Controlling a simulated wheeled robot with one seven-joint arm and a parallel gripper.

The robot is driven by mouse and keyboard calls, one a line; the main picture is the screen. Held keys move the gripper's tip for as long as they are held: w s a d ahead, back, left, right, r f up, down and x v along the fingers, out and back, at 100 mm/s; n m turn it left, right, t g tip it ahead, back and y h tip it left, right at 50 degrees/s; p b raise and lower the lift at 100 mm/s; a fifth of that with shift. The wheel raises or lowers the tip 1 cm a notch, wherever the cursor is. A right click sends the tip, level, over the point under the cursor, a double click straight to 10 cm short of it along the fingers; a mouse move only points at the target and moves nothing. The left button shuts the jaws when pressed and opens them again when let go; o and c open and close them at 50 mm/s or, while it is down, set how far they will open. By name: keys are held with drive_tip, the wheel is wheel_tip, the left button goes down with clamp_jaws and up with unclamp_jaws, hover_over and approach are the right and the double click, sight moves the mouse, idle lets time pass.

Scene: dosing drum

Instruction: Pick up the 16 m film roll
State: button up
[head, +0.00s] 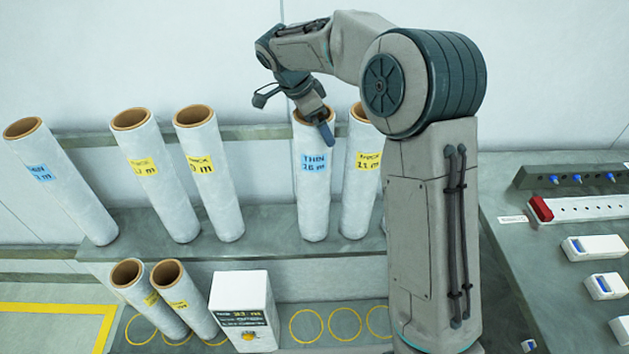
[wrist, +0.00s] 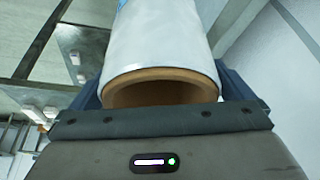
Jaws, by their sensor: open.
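The 16 m film roll (head: 315,205) is a tall white tube with a brown core and a blue label that appears to read THIN 16 m. It stands nearly upright on the rack shelf, in the middle of the head view. My gripper (head: 316,118) is at its top end. In the wrist view the roll (wrist: 162,40) lies between my two open fingers, its brown core end facing the palm. A dark finger shows on each side of it. I cannot tell whether either finger touches the roll. The far finger is partly hidden in the head view.
A yellow-labelled roll (head: 359,195) stands close on the right, partly behind my arm. Other rolls (head: 208,175) lean at the left. Two short rolls (head: 180,298) and a white box with a display (head: 242,300) stand below. A bench with switches (head: 590,245) is at the right.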

drive_tip(key=c, duration=1.6)
drive_tip(key=shift+r, duration=0.15)
drive_tip(key=shift+c, duration=1)
drive_tip(key=shift+r, duration=0.1)
